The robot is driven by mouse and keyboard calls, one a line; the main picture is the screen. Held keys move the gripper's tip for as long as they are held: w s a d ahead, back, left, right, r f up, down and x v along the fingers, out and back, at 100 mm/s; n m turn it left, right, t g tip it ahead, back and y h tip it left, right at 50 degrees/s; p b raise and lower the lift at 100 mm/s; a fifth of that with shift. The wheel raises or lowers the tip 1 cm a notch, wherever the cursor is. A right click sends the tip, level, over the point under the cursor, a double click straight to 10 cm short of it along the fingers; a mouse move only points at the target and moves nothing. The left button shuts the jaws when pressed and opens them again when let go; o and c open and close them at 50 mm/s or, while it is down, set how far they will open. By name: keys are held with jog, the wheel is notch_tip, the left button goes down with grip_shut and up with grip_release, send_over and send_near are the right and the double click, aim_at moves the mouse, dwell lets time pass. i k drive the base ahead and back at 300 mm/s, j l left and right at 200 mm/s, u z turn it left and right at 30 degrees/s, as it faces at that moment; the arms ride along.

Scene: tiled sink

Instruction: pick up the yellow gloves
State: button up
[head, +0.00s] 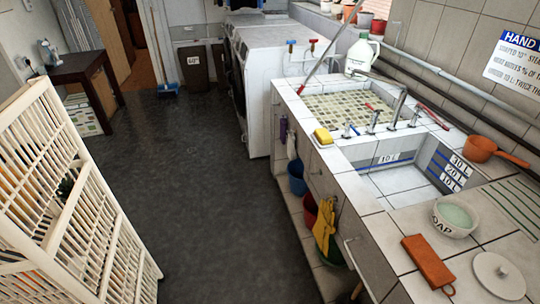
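The yellow gloves (325,221) hang against the front of the tiled sink counter, in the lower middle of the head view. They hang limp, fingers downward, beside a dark green item just below them. A red bucket (309,211) is to their left, partly behind the counter's edge. What holds the gloves up is too small to tell. My gripper and arm are not in this view.
A cream slatted rack (60,190) stands left. Dark floor (215,200) between is clear.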

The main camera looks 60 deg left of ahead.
aim_at(323, 226)
jog(key=u, duration=1.4)
